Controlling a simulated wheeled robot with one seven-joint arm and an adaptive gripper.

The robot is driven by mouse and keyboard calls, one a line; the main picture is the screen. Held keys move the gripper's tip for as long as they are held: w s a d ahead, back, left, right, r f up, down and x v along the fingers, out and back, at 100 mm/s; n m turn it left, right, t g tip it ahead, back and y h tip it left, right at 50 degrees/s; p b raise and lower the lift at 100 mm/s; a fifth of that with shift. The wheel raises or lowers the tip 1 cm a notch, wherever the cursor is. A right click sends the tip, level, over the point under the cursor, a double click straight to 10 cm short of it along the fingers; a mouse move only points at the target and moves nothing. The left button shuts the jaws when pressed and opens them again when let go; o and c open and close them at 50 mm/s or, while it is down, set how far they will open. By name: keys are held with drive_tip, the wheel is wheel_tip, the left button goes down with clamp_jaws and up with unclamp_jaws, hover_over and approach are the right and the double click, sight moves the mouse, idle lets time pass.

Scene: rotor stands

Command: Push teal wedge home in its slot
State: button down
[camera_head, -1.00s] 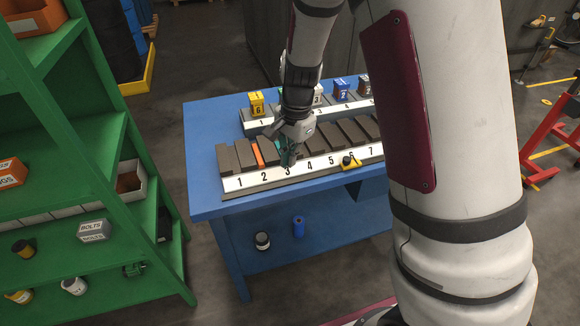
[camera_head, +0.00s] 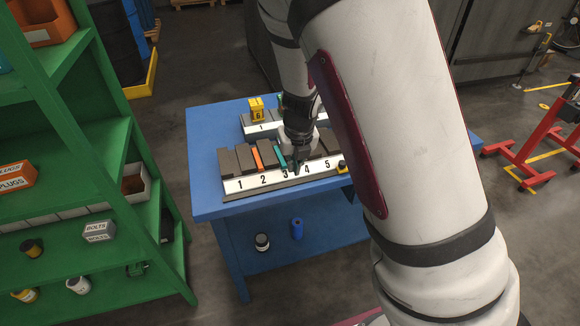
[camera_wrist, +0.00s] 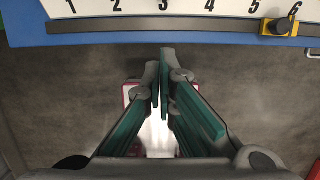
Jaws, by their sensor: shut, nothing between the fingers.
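The teal wedge (camera_head: 280,157) shows as a narrow teal strip among the dark blocks of the front stand, behind the number 3. How deep it sits in its slot cannot be told. My gripper (camera_head: 300,168) is just right of it in the head view, near the numbers 3 and 4, and partly hides that area. The gap between gripper and wedge cannot be judged. In the wrist view, my gripper (camera_wrist: 163,75) is shut and empty, with teal-sided fingers and grey tips below the number strip (camera_wrist: 135,10). The wedge does not show there.
An orange wedge (camera_head: 257,158) stands left of the teal one. A rear stand (camera_head: 262,129) carries a yellow block (camera_head: 256,107). The blue table (camera_head: 205,180) has bare room at left.

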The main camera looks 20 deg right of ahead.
sight(283, 169)
drive_tip(key=x, duration=0.3)
drive_tip(key=w+x, duration=0.1)
drive_tip(key=x, duration=0.5)
drive_tip(key=shift+w+f, duration=0.1)
drive_tip(key=shift+w, duration=1.45)
drive_tip(key=shift+w+b, duration=1.15)
drive_tip(key=shift+w, duration=0.3)
drive_tip(key=shift+s, duration=0.1)
